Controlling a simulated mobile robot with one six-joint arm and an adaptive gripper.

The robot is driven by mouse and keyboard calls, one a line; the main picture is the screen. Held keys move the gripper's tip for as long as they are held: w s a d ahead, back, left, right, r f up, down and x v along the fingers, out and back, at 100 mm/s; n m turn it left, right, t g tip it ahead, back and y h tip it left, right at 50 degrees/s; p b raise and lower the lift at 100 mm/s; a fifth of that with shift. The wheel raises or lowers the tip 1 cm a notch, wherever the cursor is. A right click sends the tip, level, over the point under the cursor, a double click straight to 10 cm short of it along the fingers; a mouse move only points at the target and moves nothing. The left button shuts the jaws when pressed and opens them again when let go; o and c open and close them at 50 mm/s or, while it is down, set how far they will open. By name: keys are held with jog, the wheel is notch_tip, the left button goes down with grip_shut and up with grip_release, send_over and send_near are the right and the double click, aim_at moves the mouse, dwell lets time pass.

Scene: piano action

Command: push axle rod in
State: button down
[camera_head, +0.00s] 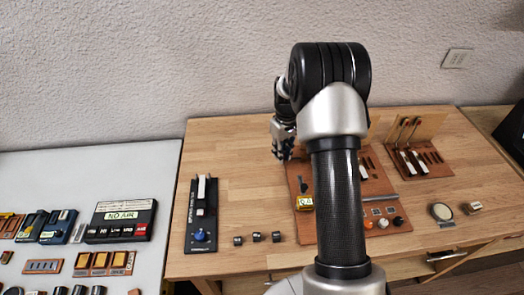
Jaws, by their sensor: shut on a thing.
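My gripper (283,153) points down over the back left edge of the brown work board (304,232). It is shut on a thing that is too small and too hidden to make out. A thin silver rod (382,197) shows on the board, just right of my arm; I cannot tell if it is the axle rod. My arm hides the middle of the board and any axle hole there.
A black device with a blue knob (200,235) and several dark cylinders (256,237) stand left of the board. A second board (421,158) with upright parts is behind right. A round dish (441,212) lies at right. The table's back left is clear.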

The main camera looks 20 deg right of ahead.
jog(key=shift+s+d, duration=0.25)
jog(key=shift+d, duration=0.45)
jog(key=shift+s+d, duration=0.2)
jog(key=shift+d, duration=0.45)
jog(key=c, duration=1.6)
grip_release()
jog(key=shift+r, duration=0.1)
notch_tip(320, 180, up, 12)
jog(key=shift+d+f, duration=0.1)
